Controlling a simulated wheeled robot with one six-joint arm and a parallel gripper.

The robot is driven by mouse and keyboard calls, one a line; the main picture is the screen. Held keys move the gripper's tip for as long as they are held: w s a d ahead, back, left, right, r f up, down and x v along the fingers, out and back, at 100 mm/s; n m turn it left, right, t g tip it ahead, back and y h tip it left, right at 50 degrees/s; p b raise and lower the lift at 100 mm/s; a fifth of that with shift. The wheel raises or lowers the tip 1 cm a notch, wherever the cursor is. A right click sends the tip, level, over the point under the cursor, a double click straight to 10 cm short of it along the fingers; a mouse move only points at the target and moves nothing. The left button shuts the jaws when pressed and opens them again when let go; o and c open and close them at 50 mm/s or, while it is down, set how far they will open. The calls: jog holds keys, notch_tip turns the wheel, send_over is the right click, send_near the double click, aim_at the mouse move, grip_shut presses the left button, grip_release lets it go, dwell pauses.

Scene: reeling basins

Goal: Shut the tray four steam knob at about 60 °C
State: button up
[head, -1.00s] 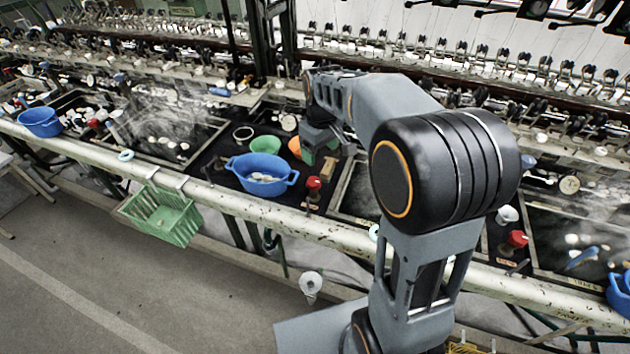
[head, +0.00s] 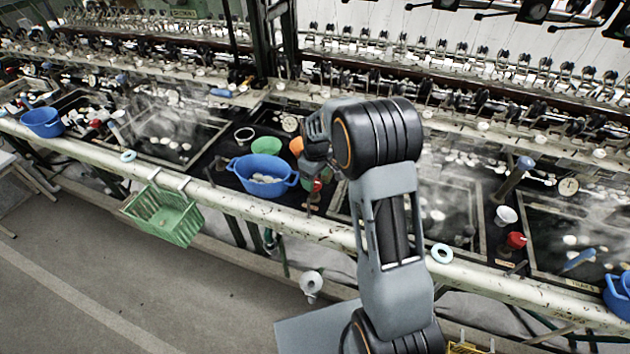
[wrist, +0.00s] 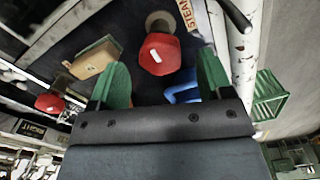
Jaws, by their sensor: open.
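A red steam knob (wrist: 160,54) with a white mark lies ahead of and between my green fingertips in the wrist view, beside a label reading STEAM (wrist: 188,13). My gripper (wrist: 162,74) is open, with the fingers either side of the knob. I cannot tell whether they touch it. In the head view my gripper (head: 318,172) is over this knob (head: 313,186), just right of the blue basin, and partly hides it. Round dials stand at the back (head: 289,123) and at the right (head: 568,186); their readings are too small to tell.
A blue two-handled basin (head: 262,184) stands close left of my gripper. A wooden block (wrist: 95,59) and another red knob (wrist: 50,103) lie nearby in the wrist view. A white rail (head: 240,205) runs along the front, with a green basket (head: 165,215) hanging from it. Steam hangs over the trays.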

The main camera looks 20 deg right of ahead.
jog(key=shift+f, duration=1.25)
jog(key=shift+c, duration=0.4)
jog(key=c, duration=0.8)
jog(key=shift+c, duration=0.2)
